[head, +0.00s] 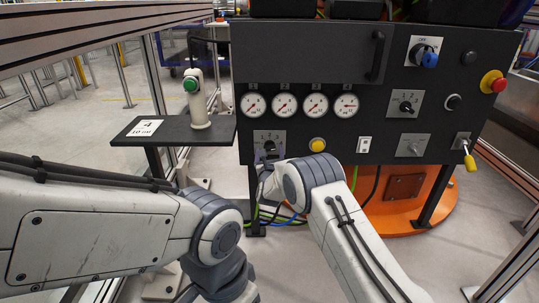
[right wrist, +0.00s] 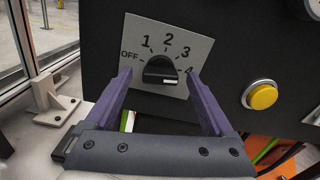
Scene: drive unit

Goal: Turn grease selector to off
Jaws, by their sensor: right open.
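The grease selector (right wrist: 160,70) is a black rotary knob on a light square plate marked OFF, 1, 2, 3 and 4. Its white mark sits at the lower right of the knob, on the side toward 4. In the head view its plate (head: 278,137) is at the lower left of the black panel, partly hidden by my right gripper. My right gripper (right wrist: 159,76) is open, with its purple fingers to the left and right of the knob and visible gaps to it. It also shows in the head view (head: 266,161). My left gripper is out of view; only its arm shows.
A yellow push button (right wrist: 263,97) is right of the selector. The black panel (head: 300,60) also carries several gauges, a blue switch (head: 428,58) and a red emergency stop (head: 493,82). A dark shelf (head: 165,130) with a white green-topped device (head: 195,100) stands left of the panel.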

